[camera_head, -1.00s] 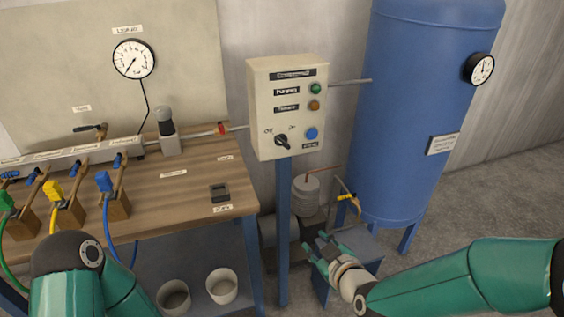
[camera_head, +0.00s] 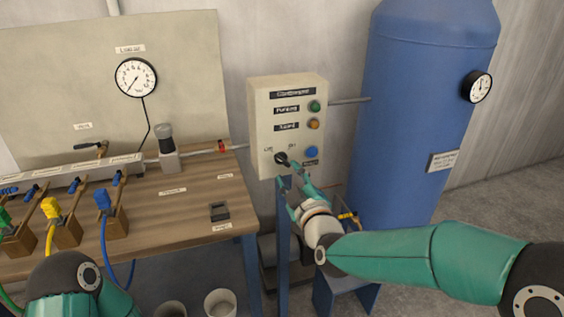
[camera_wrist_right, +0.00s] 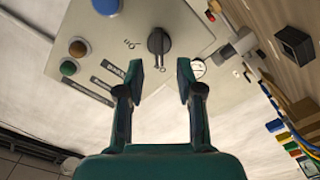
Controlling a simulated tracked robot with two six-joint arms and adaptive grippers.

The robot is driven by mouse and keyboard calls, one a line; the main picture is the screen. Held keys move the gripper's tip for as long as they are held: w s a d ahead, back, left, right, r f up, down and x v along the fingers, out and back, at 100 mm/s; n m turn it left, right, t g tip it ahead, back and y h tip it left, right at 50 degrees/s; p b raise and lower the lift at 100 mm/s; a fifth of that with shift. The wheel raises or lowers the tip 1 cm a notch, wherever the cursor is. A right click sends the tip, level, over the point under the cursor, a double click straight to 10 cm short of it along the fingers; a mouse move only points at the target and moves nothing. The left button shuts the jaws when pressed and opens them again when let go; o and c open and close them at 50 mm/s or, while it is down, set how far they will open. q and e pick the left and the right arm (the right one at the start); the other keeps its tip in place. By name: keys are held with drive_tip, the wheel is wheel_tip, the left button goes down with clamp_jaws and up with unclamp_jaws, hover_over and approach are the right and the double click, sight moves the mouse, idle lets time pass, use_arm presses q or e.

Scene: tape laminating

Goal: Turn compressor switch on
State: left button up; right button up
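The compressor switch is a black rotary knob (camera_head: 281,158) on the lower left of a cream control box (camera_head: 262,110). It also shows in the right wrist view (camera_wrist_right: 158,42), with small labels either side of it. My right gripper (camera_head: 296,188) is just below and in front of the box. In the right wrist view its two fingers (camera_wrist_right: 162,75) are apart, with nothing between them, and the knob lies just beyond the gap between the tips. Contact with the knob is not visible. My left arm shows at the lower left, but its gripper is outside the view.
The box has a green lamp (camera_head: 315,106), an orange lamp (camera_head: 313,124) and a blue button (camera_head: 311,152). A blue tank (camera_head: 410,120) stands right of it. A wooden bench (camera_head: 170,205) with valves and hoses is at the left.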

sight(283, 163)
drive_tip(key=shift+p+x, duration=0.35)
drive_tip(key=shift+x, duration=2)
